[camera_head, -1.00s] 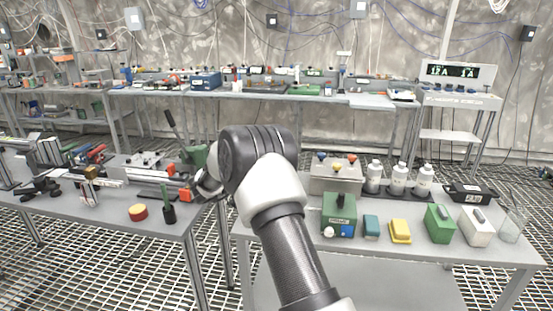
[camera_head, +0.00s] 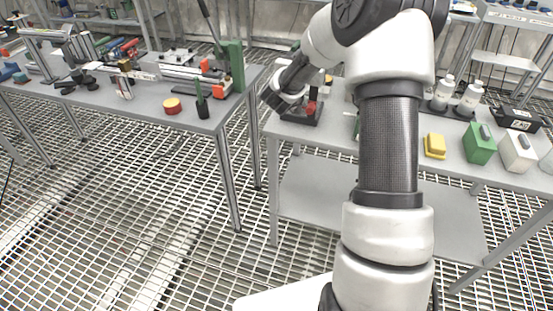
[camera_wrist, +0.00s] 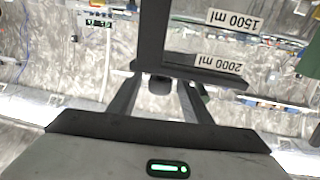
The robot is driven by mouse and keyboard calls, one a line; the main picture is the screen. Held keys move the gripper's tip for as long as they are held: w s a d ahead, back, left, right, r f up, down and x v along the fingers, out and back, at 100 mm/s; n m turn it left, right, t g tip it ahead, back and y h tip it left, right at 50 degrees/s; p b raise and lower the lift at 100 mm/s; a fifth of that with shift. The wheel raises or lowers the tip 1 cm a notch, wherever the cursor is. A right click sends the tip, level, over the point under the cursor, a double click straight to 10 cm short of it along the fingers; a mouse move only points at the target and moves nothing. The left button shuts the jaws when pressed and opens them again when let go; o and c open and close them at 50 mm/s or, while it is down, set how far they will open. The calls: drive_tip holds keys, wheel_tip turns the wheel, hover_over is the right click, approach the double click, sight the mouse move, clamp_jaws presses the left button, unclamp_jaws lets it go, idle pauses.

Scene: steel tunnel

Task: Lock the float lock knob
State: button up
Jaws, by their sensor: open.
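In the wrist view my gripper (camera_wrist: 157,96) is open, with its two dark fingers apart. A small rounded dark grey part (camera_wrist: 160,85) shows between and just beyond the fingers; it may be the float lock knob, but I cannot tell surely, nor whether the fingers touch it. Beyond it stands a dark frame (camera_wrist: 152,35) with an upright post and a crossbar. White labels reading 1500 ml (camera_wrist: 234,21) and 2000 ml (camera_wrist: 216,64) show upside down beside it. In the head view my arm hides much of this area, and the fingers cannot be made out.
On the right table, a dark-based item with a red part (camera_head: 311,107) is close to my wrist. A yellow block (camera_head: 435,146), a green block (camera_head: 479,143) and white bottles (camera_head: 442,93) stand right of my arm. The left table (camera_head: 150,108) holds several tools; a floor gap separates the tables.

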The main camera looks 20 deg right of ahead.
drive_tip(key=y, duration=0.1)
drive_tip(key=n+t+y+p, duration=0.1)
drive_tip(key=n+t+y, duration=0.1)
drive_tip(key=shift+s+d+r, duration=0.1)
drive_tip(key=shift+d, duration=0.15)
drive_tip(key=n+t+y+p, duration=0.1)
drive_tip(key=n+y+p, duration=0.2)
drive_tip(key=y, duration=0.1)
drive_tip(key=shift+t, duration=0.4)
drive_tip(key=shift+y+p, duration=0.4)
drive_tip(key=shift+p, duration=0.2)
drive_tip(key=shift+n+y, duration=0.3)
drive_tip(key=shift+n, duration=0.2)
drive_tip(key=shift+a+n+t+y+p, duration=0.1)
drive_tip(key=shift+n+t+y+p, duration=0.2)
drive_tip(key=shift+n+y+p, duration=0.35)
drive_tip(key=shift+n+y+p, duration=0.35)
drive_tip(key=shift+y+p, duration=0.15)
drive_tip(key=shift+y, duration=0.55)
